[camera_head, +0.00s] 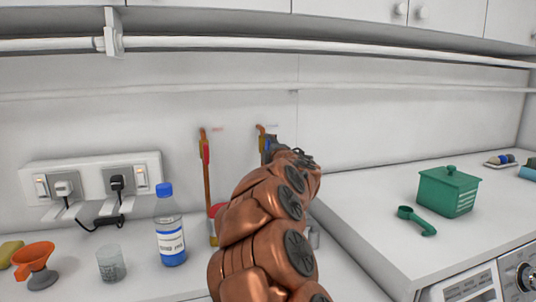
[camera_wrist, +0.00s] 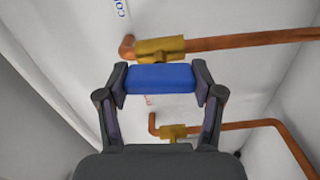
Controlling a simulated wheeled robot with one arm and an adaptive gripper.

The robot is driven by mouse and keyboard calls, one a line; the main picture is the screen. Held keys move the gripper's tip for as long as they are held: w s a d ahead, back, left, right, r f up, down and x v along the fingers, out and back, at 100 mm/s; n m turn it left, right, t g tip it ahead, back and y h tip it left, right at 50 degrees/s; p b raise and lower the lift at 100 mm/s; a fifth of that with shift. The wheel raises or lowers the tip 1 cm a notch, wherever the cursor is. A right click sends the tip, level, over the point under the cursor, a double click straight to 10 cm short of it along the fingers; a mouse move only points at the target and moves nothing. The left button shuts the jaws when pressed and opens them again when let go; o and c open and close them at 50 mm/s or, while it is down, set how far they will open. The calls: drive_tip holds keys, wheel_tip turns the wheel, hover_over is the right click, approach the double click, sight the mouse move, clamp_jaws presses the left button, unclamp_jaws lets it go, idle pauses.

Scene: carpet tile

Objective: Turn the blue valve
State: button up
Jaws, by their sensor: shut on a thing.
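The blue valve has a flat blue handle (camera_wrist: 160,78) and a brass body (camera_wrist: 160,48) on a copper pipe (camera_wrist: 250,41), near the top of the wrist view. My gripper (camera_wrist: 167,80) is shut on the blue handle, with one dark finger at each end of it. The handle lies roughly across the wrist picture, along the pipe. In the head view my gripper (camera_head: 270,148) is at the back wall, at the right-hand pipe (camera_head: 261,130). My copper-coloured arm and gripper hide most of the valve there.
A second valve with a red handle (camera_head: 206,152) is on the pipe to the left. A bottle with a blue cap (camera_head: 170,225), a beaker (camera_head: 111,264) and an orange funnel (camera_head: 34,256) stand on the left counter. A green box (camera_head: 447,190) and green scoop (camera_head: 416,220) are on the right counter.

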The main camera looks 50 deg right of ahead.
drive_tip(key=shift+f+n, duration=0.15)
drive_tip(key=shift+n, duration=0.45)
drive_tip(key=shift+b, duration=0.3)
drive_tip(key=o, duration=1.1)
drive_tip(key=shift+o, duration=0.2)
drive_tip(key=v, duration=1.2)
